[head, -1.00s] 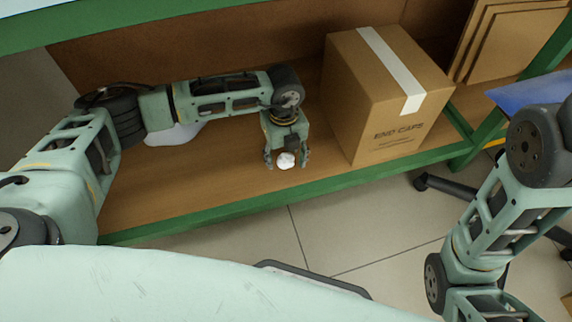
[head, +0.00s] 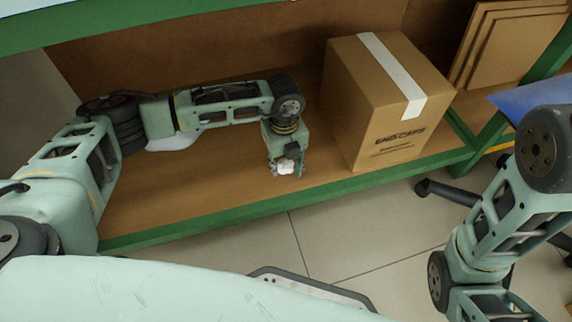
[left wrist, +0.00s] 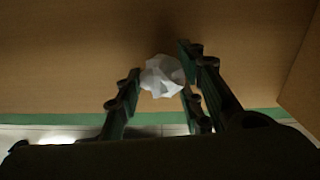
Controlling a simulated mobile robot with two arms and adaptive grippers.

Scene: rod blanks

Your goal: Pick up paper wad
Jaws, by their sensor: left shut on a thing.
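The paper wad (head: 286,168) is a small white crumpled ball. It sits between the fingertips of my left gripper (head: 286,172), low over the wooden shelf near its green front edge. In the left wrist view the wad (left wrist: 162,76) is between the dark fingers of the left gripper (left wrist: 160,88), which are shut on it. Whether the wad still touches the shelf I cannot tell. My right arm shows at the right edge of the head view, but its gripper is outside the picture.
A cardboard box (head: 385,105) marked END CAPS stands on the shelf (head: 215,180) just right of the left gripper. Flat brown boards (head: 510,45) lean at the back right. A green rail (head: 200,218) edges the shelf.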

